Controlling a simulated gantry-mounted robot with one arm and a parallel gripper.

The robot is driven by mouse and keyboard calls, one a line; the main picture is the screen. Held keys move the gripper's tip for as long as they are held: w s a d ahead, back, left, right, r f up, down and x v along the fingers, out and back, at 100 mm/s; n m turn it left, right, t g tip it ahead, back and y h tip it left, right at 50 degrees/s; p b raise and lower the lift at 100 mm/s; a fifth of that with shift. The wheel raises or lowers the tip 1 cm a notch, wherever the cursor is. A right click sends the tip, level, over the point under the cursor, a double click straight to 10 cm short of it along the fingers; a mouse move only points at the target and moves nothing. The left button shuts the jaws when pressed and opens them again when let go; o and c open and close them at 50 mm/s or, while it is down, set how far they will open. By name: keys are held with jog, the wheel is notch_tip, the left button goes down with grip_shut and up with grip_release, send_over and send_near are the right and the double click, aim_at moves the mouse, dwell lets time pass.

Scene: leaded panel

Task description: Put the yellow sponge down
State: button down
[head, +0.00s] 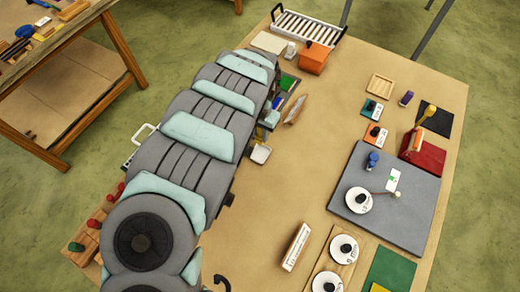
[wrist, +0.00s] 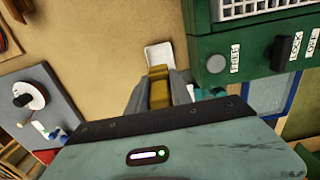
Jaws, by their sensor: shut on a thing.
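My gripper (wrist: 158,92) is shut on the yellow sponge (wrist: 158,88) in the wrist view, with its two grey fingers on either side of it. A small white dish (wrist: 158,55) lies just beyond the fingertips in that view. The same dish seems to show in the head view (head: 260,154), beside my arm. I cannot tell how high the sponge is above the table, or whether it touches the dish. In the head view my arm hides most of the gripper.
A green box (wrist: 225,60) with labelled controls stands close right of my gripper in the wrist view. An orange box (head: 314,58) stands at the back. The tabletop's middle (head: 290,180) is clear.

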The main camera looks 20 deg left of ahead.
jog(key=shift+w+f, duration=0.1)
jog(key=shift+f, duration=5.05)
jog(key=shift+f, duration=0.15)
jog(key=c, duration=1.1)
grip_release()
jog(key=shift+c, duration=0.2)
notch_tip(320, 180, up, 12)
jog(key=shift+a+f, duration=0.1)
jog(key=shift+r, duration=0.25)
